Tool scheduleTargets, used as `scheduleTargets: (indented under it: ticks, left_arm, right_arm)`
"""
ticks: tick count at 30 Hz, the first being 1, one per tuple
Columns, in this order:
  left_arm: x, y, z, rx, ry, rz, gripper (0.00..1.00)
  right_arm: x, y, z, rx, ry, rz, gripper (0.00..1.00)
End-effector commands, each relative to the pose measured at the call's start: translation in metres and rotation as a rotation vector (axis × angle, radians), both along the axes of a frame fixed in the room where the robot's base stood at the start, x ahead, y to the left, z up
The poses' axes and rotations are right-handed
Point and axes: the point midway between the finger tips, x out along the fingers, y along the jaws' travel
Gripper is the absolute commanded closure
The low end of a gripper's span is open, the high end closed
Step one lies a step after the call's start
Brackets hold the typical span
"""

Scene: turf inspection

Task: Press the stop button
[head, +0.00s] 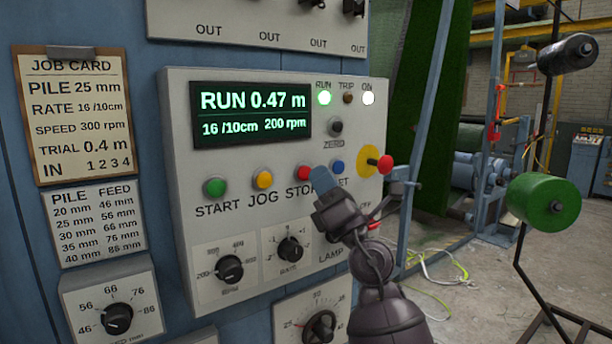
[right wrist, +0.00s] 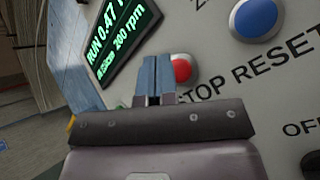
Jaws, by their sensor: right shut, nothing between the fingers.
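The red stop button (head: 304,173) sits on the grey control panel (head: 180,110), above the label STOP, between the yellow jog button (head: 262,180) and the blue reset button (head: 337,167). My right gripper (head: 322,178) is shut and empty. Its blue-grey fingertips are just right of the stop button and partly cover the label in the head view. In the right wrist view, the fingertips (right wrist: 155,80) point at the panel and hide part of the stop button (right wrist: 182,70). I cannot tell whether they touch. My left gripper is not in view.
A red mushroom button (head: 385,164) on a yellow disc sticks out at the panel's right. Knobs (head: 230,268) lie below. A green roll (head: 542,201) stands farther right.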

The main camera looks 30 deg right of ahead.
Motion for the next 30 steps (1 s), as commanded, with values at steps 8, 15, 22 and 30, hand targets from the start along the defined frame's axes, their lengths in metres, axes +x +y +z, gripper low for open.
scheduleTargets:
  ticks: [8,15,22,30]
  left_arm:
    - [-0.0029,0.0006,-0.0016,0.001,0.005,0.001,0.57]
    - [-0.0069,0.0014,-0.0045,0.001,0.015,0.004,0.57]
    - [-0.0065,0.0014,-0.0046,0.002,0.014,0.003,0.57]
    - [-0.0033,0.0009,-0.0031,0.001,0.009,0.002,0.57]
  right_arm:
    - [-0.0002,0.0001,0.0001,0.0,0.0,0.0,1.0]
    - [-0.0003,0.0,0.0001,0.0,0.0,0.0,1.0]
    - [-0.0002,0.0001,0.0001,0.001,0.0,0.001,1.0]
    - [-0.0002,0.0001,0.0001,0.001,0.0,0.001,1.0]
